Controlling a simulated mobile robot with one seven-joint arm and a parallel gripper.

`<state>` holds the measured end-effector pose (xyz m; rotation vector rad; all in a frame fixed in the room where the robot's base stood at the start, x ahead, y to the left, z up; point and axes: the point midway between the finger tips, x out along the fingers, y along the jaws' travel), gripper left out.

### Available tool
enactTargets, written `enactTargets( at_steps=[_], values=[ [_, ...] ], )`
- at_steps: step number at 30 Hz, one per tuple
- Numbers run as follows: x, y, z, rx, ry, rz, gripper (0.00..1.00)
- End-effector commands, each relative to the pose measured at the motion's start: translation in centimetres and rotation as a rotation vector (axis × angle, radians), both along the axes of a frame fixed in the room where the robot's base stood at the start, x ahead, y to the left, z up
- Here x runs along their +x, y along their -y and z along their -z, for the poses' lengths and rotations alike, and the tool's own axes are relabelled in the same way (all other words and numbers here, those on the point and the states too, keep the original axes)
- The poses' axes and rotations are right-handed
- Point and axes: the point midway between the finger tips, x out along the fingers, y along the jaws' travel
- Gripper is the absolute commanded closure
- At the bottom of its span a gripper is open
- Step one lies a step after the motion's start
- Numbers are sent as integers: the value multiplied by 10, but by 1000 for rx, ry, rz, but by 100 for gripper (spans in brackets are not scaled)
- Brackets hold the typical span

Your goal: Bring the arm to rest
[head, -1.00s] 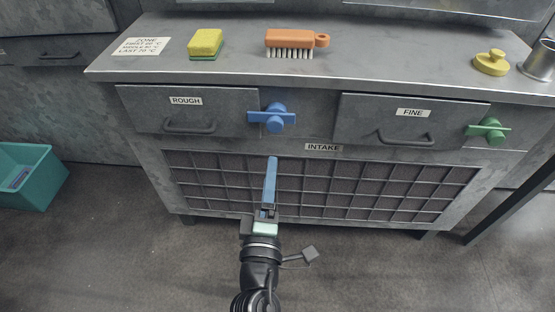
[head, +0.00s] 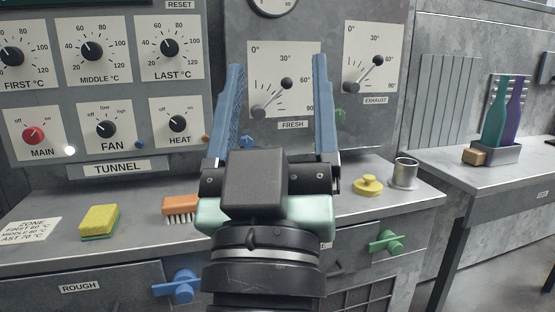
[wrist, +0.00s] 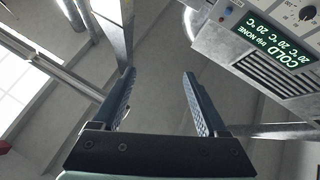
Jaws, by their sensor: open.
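My gripper (head: 270,110) stands upright in the middle of the head view, in front of the grey control panel. Its two blue fingers are spread wide apart with nothing between them. In the wrist view my gripper (wrist: 158,98) points up toward the ceiling and is empty there too. My wrist and the pale green palm part hide some of the counter and the panel behind them.
The counter (head: 70,208) holds a yellow sponge (head: 99,222), an orange brush (head: 180,208), a yellow knob-topped piece (head: 368,185) and a metal cup (head: 404,173). A display (wrist: 268,42) shows in the wrist view.

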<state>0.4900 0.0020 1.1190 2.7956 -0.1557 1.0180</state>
Motion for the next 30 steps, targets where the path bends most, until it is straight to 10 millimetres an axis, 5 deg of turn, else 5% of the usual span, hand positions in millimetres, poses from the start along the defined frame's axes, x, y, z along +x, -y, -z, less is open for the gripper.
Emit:
enactTargets(
  at_steps=[1, 4, 30],
  values=[
    [-22, 3, -27, 46, 59, -55, 24],
    [-63, 3, -66, 116, 144, -176, 24],
    [-50, 1, -322, 107, 113, -161, 24]
  ],
)
